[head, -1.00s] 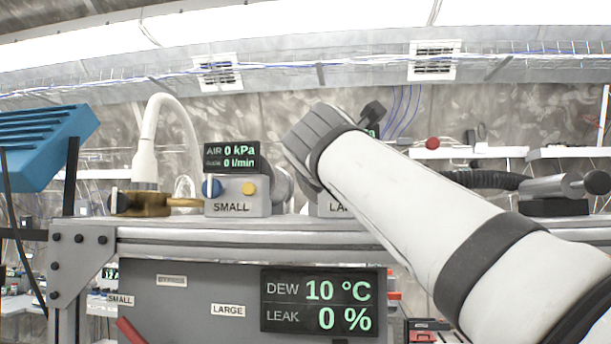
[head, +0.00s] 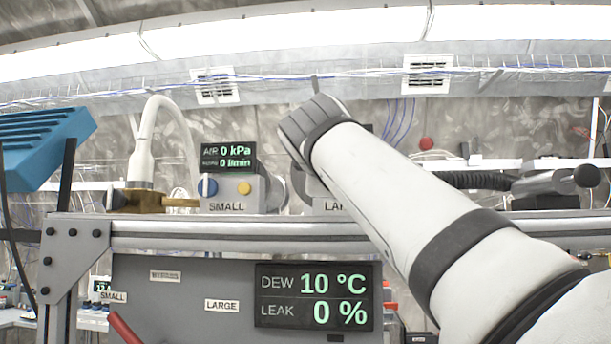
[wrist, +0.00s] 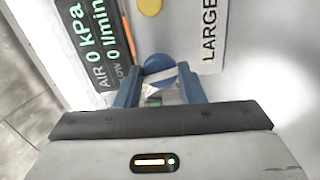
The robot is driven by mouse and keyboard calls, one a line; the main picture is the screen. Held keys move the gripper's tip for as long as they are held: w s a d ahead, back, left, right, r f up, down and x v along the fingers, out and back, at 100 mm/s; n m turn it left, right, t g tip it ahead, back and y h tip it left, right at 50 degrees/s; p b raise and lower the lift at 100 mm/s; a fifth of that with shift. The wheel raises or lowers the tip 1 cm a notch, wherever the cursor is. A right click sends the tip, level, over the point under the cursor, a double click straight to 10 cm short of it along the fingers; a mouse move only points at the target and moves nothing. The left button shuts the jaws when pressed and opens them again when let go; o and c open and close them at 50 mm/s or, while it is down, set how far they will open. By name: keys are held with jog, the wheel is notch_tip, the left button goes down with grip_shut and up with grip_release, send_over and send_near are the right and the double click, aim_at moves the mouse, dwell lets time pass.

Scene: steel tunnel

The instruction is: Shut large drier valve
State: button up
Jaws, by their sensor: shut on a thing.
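The large drier valve is a round blue knob (wrist: 158,67) with a pale bar across it, on the pale front of the unit labelled LARGE (wrist: 209,35). In the wrist view my gripper (wrist: 160,88) has its two blue fingers on either side of this knob and is shut on it. In the head view my white arm reaches up from the lower right and hides the knob, the fingers and most of the LARGE unit (head: 330,206). The wrist view shows a display (wrist: 97,45) beside the knob reading AIR 0 kPa and 0 l/min.
The SMALL unit (head: 228,207) stands left, with its own blue knob (head: 207,187) and yellow button (head: 245,188). A brass fitting with a white hose (head: 141,165) is farther left. The lower display (head: 317,297) reads DEW 10 °C, LEAK 0 %. A blue box (head: 40,145) juts in upper left.

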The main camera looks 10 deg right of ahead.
jog(key=shift+m+b, duration=0.3)
jog(key=shift+m, duration=0.8)
jog(key=o, duration=1)
jog(key=b+v, duration=0.2)
jog(key=v, duration=0.5)
jog(key=shift+s+a, duration=0.1)
jog(key=shift+s, duration=0.25)
